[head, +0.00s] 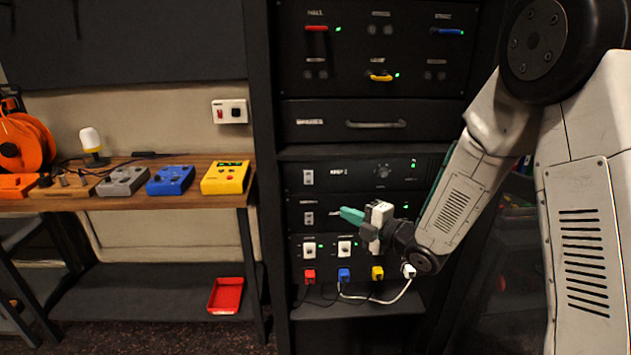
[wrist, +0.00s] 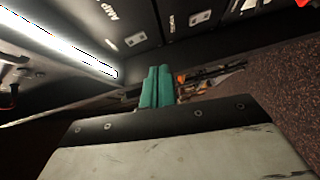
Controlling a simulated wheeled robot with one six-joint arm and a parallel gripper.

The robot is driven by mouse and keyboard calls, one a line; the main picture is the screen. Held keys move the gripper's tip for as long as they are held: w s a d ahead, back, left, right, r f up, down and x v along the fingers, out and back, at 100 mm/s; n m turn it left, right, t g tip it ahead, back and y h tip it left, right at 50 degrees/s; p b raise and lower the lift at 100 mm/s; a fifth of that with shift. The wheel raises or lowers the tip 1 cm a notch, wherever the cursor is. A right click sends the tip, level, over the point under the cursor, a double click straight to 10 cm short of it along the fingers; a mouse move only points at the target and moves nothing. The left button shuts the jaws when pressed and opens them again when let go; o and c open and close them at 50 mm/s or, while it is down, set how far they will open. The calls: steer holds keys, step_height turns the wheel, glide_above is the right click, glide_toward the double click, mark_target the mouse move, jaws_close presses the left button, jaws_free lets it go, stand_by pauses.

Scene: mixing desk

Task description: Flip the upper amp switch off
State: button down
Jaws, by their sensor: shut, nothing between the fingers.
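The upper amp (head: 345,178) is a black rack panel with a white-framed switch (head: 308,177) at its left end and a knob and green lights towards its right. The lower amp below has a similar switch (head: 308,218). Which way either switch is set is too small to tell. My gripper (head: 352,215) has teal fingers, shut and empty, in front of the lower amp, right of and below the upper switch, apart from it. In the wrist view the shut fingers (wrist: 157,85) are below a panel lettered AMP with a white switch (wrist: 135,38).
Below the amps are a panel with two white switches and a row of coloured plugs (head: 344,275) with cables. A drawer (head: 375,124) with a handle is above. A wooden bench (head: 130,200) with coloured boxes stands left. The space left of my fingers looks clear.

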steer(key=r, duration=0.1)
steer(key=r+n+y, duration=0.1)
steer(key=r+n, duration=0.1)
steer(key=shift+s+a+r+t+y, duration=0.15)
steer(key=shift+s+a+t+y, duration=0.15)
steer(key=shift+s+a+y, duration=0.1)
steer(key=shift+w+a, duration=0.1)
glide_toward(304, 174)
steer(key=a, duration=0.4)
steer(key=w, duration=0.3)
steer(key=shift+r, duration=0.1)
steer(key=shift+w+r, duration=0.1)
steer(key=shift+w, duration=0.4)
